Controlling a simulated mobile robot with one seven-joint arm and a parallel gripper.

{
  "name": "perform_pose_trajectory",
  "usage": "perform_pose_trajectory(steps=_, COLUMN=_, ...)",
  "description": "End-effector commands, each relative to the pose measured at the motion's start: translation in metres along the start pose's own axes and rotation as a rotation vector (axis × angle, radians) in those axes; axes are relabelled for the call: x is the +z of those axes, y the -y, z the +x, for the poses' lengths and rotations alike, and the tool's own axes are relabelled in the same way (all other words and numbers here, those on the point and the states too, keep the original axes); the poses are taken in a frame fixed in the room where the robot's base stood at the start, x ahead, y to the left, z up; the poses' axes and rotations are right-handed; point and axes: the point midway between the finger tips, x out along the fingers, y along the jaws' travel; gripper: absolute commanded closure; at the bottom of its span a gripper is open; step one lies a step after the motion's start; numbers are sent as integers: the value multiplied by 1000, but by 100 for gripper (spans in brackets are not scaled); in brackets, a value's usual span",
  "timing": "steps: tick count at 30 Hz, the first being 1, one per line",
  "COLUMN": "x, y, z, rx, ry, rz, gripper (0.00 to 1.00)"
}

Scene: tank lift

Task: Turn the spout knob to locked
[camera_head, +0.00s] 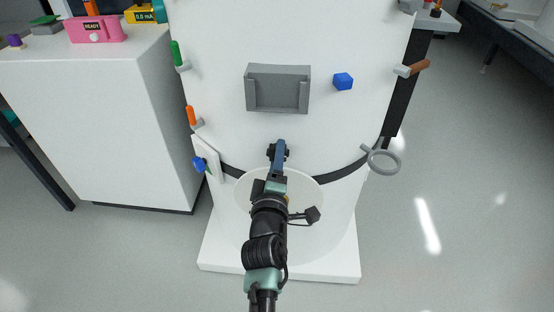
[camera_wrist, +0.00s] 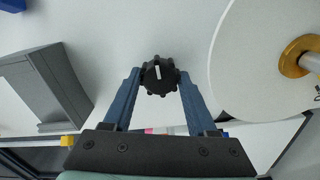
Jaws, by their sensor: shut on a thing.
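A black lobed knob (camera_wrist: 158,86) with a white pointer mark sits on the white tank face in the wrist view. My gripper (camera_wrist: 161,75) has its two blue fingers closed on the knob's opposite sides. The white mark runs nearly straight up in that view, tilted slightly left. In the head view, my gripper (camera_head: 278,152) reaches the lower front of the white tank (camera_head: 220,60), and dark parts of the knob show around the fingertips. I see no readable lock label beside the knob.
A grey bracket (camera_head: 278,72) and a blue cube (camera_head: 343,81) are above on the tank face. A white disc (camera_wrist: 250,60) with a brass-coloured fitting (camera_wrist: 297,57) is beside the knob. A grey ring (camera_head: 384,162) sticks out at right. A white cabinet (camera_head: 100,120) stands left.

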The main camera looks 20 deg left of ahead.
Motion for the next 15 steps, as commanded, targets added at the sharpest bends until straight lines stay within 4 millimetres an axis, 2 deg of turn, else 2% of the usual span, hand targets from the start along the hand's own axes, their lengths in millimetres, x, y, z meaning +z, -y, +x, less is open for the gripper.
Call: perform_pose_trajectory(steps=15, x=0, y=3, z=0, rx=-2, ry=1, rz=490, gripper=98)
